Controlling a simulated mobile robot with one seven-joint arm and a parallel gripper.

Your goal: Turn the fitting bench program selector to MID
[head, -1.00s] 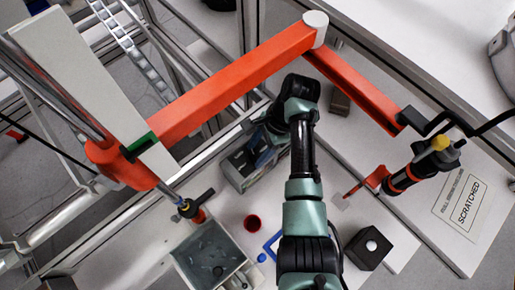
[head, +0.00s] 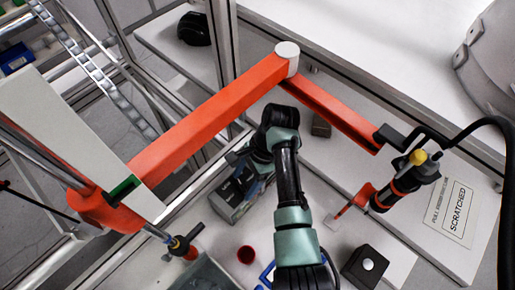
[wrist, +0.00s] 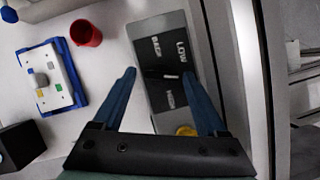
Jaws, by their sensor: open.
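The fitting bench program selector is a grey box with a dark labelled face (wrist: 158,62), also in the head view (head: 230,203). In the wrist view a short pale bar, seemingly the pointer mark (wrist: 171,77), lies near the middle of the face. I read LOW at the upper right and what looks like HIGH below; another label at upper left is hard to read, and I cannot make out MID. A yellow round part (wrist: 186,130) sits at the near end. My gripper (wrist: 160,73) is open, its blue fingers on either side of the face; no contact is visible. It also shows in the head view (head: 240,157).
A red cup (wrist: 86,33) and a blue-edged white tray (wrist: 51,77) stand left of the selector. A black box (head: 366,266) with a white button, an orange jointed arm (head: 215,105) and a hanging tool (head: 405,185) surround my arm. A metal frame edge runs right of the selector in the wrist view.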

